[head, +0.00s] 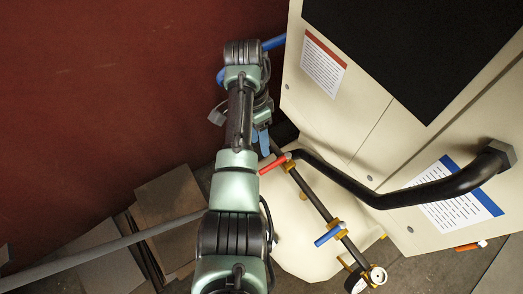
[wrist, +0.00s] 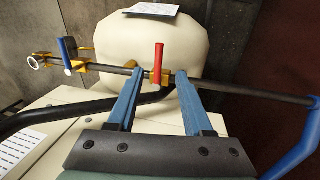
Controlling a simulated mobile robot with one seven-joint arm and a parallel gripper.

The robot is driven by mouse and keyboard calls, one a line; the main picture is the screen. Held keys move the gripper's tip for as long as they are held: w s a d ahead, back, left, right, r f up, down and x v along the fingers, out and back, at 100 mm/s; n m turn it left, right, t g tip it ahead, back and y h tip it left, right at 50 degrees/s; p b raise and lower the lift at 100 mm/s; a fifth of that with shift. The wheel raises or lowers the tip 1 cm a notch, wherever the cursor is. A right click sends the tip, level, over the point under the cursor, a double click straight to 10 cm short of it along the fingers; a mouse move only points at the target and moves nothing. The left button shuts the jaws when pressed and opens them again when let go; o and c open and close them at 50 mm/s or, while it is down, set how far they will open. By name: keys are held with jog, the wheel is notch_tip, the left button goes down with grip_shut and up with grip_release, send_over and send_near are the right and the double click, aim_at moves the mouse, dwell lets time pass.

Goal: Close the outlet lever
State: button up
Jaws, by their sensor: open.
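A dark pipe (wrist: 105,67) runs in front of a cream tank and carries a red lever (wrist: 158,60) and a blue lever (wrist: 68,52) on brass valves. In the head view the red lever (head: 273,164) and the blue lever (head: 328,235) both stick out sideways from the pipe. No label shows which one is the outlet lever. My gripper (wrist: 160,75) is open, with its blue fingers on either side of the red lever in the wrist view. It holds nothing; I cannot tell whether a finger touches the lever. In the head view my gripper (head: 263,142) is partly hidden by my arm.
A thick black hose (head: 370,190) bends close to the pipe, beside the cream cabinet (head: 340,100). The cream tank (head: 300,235) lies behind the pipe. A round gauge (head: 377,275) sits at the pipe's near end. Flat panels (head: 170,210) lie at the left.

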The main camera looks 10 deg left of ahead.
jog(key=r, duration=0.2)
jog(key=shift+w+a+r, duration=0.15)
jog(key=shift+w+r, duration=0.05)
jog(key=shift+r, duration=0.15)
jog(key=w+d+r+n+t+p, duration=0.1)
jog(key=w+d+r+t+p, duration=0.1)
jog(key=w+r+t, duration=0.55)
jog(key=w+d+r+n+t+p, duration=0.15)
jog(key=w+r, duration=0.35)
jog(key=r, duration=0.5)
notch_tip(320, 180, up, 19)
jog(key=d+n+t+p, duration=0.1)
jog(key=n+t+p, duration=0.15)
jog(key=t, duration=0.45)
jog(key=s+r+n+t+p, duration=0.1)
jog(key=s+r+n+t, duration=0.1)
jog(key=s+r+t, duration=0.4)
jog(key=s+d+r+n+t+y+p, duration=0.1)
jog(key=s+r+n+t, duration=0.2)
jog(key=s+r, duration=1.3)
notch_tip(320, 180, up, 9)
jog(key=t, duration=0.3)
jog(key=shift+s+d+t, duration=0.25)
jog(key=shift+d+t, duration=0.05)
jog(key=shift+t, duration=0.1)
